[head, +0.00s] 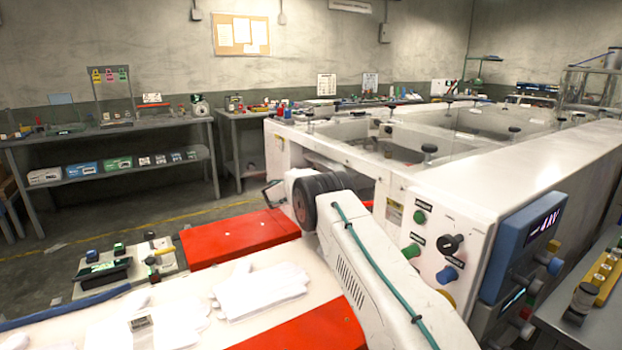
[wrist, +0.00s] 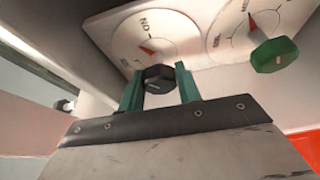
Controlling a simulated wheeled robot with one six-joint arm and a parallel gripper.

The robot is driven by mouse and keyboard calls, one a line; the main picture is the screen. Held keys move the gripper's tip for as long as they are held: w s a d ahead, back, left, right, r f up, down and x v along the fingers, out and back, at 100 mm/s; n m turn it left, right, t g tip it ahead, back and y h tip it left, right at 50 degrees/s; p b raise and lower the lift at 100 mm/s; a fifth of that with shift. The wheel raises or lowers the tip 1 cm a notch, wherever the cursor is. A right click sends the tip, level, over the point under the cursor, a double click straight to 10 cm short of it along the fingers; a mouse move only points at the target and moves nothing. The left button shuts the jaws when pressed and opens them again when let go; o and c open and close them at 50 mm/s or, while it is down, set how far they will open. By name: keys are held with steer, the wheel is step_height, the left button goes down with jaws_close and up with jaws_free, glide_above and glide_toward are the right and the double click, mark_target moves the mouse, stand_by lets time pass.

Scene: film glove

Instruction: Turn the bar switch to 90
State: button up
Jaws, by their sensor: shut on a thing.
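In the wrist view, the two green fingers of my gripper (wrist: 157,80) stand on either side of a black switch knob (wrist: 158,79) and are shut on it. A pale line shows on the knob's face. Behind it is a round white dial plate (wrist: 132,38) with "ON" lettering and a red mark; other lettering is too small or cut off to read. I cannot read the knob's angle on the scale. In the head view my arm runs up from the bottom, and its fingers and the held knob are hidden.
In the wrist view, a green knob (wrist: 274,54) sits by a second dial plate (wrist: 240,28), close right of my gripper. In the head view, a white machine (head: 480,190) stands right of my arm, with several knobs. White gloves (head: 260,290) lie on the table at left.

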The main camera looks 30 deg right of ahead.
steer(key=m, duration=0.1)
steer(key=m+h, duration=0.1)
steer(key=m, duration=0.1)
steer(key=shift+f+m, duration=0.2)
steer(key=shift+m, duration=0.1)
steer(key=shift+m+h, duration=1)
steer(key=shift+m, duration=1)
steer(key=o, duration=1)
steer(key=shift+r, duration=0.1)
steer(key=shift+c, duration=0.2)
steer(key=v, duration=0.8)
steer(key=shift+w, duration=0.1)
